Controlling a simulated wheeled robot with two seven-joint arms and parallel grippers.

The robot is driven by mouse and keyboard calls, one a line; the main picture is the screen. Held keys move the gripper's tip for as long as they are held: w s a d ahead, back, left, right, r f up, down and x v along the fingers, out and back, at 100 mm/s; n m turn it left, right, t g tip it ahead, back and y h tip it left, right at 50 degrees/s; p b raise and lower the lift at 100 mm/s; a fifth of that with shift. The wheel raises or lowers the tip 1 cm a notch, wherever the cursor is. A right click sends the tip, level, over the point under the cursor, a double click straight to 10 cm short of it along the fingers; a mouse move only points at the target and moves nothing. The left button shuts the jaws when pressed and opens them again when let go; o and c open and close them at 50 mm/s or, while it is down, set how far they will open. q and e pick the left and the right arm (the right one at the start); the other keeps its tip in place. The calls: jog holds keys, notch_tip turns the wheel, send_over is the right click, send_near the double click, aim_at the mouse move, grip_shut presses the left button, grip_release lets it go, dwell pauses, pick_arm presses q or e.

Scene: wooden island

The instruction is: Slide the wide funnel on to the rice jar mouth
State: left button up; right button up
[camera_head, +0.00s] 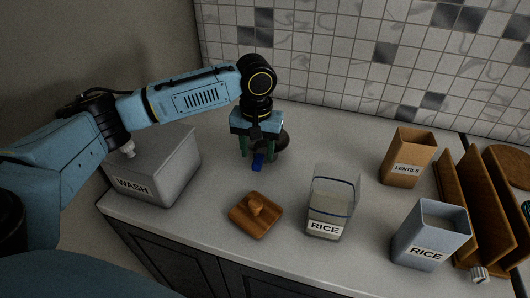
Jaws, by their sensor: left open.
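The rice jar (329,207) is a clear glass jar labelled RICE, upright near the front of the counter, with a blue line around its upper part. Its mouth has no funnel on it. My left gripper (257,157) points down over the counter, left of and behind the jar, and is open. A small blue piece (258,163) shows between its fingers. A dark rounded thing (283,142), perhaps the wide funnel, shows just behind and right of the fingers, partly hidden by the gripper. I cannot tell whether the blue piece belongs to it. My right gripper is out of view.
A wooden lid with a knob (256,214) lies left of the jar. A grey WASH bin (158,180) stands at left. A brown LENTILS box (407,158), grey RICE box (431,235) and wooden rack (462,210) stand at right. The counter behind the jar is clear.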

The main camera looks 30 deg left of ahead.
aim_at(259, 167)
pick_arm(q)
jog(key=shift+w+f+b, duration=0.1)
jog(key=shift+f+b, duration=0.45)
jog(key=shift+f, duration=2.65)
jog(key=shift+c, duration=0.2)
grip_shut()
